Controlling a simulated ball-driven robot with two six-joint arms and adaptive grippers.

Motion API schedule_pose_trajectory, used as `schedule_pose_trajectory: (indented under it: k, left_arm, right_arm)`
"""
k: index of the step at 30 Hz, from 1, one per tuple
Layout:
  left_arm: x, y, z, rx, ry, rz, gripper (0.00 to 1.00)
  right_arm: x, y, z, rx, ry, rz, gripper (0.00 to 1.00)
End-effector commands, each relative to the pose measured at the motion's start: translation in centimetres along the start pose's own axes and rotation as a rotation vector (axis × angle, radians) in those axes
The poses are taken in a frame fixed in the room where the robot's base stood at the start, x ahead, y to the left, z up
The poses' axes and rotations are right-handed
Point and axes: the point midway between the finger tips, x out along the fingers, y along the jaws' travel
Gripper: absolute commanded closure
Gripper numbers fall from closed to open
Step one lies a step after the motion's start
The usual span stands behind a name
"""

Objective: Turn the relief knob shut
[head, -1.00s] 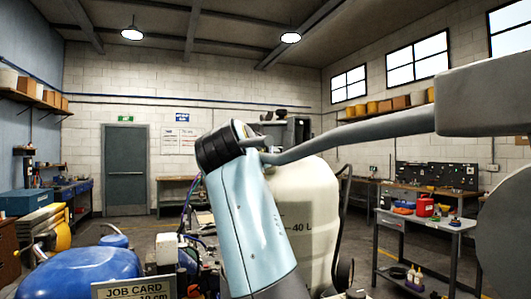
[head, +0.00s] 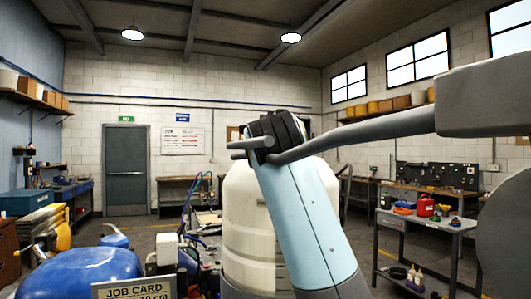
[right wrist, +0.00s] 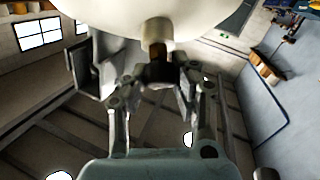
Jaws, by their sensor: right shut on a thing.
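In the right wrist view my right gripper (right wrist: 157,75) has its two jointed fingers closed around a small dark knob (right wrist: 158,70). The knob sits on a short brownish stem (right wrist: 157,48) that comes out of a pale cream body (right wrist: 155,12) at the top of the picture. The fingers hide the sides of the knob, and any marking on it cannot be read. In the head view a cream tank (head: 240,205) stands behind my light-blue arm link, which covers its right part. The right gripper and the knob do not show there. My left gripper is in neither view.
A blue rounded body (head: 85,272) and a job card (head: 133,290) stand at the lower left. Blue and red hoses (head: 190,215) rise beside the tank. A grey cart (head: 425,225) with bottles and a red can stands at the right. Open floor lies behind.

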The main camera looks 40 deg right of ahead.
Motion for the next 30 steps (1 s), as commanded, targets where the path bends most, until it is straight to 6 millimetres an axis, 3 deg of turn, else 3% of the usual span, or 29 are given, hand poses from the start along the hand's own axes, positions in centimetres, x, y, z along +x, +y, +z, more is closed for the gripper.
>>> schedule_pose_trajectory:
  k: [18, 19, 24, 30]
  left_arm:
    - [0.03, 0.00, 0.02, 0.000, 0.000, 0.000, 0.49]
    - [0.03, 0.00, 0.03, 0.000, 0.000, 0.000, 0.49]
    - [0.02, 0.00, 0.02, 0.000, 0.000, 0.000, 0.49]
    - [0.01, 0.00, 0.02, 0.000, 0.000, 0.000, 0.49]
  right_arm:
    - [0.03, -0.18, 0.41, -0.044, -0.012, -0.041, 1.00]
    - [0.03, -0.18, 0.42, -0.044, -0.012, -0.041, 0.73]
    - [0.02, -0.13, 0.30, -0.043, -0.009, -0.040, 0.51]
    - [0.02, -0.07, 0.18, -0.043, -0.006, -0.039, 0.49]
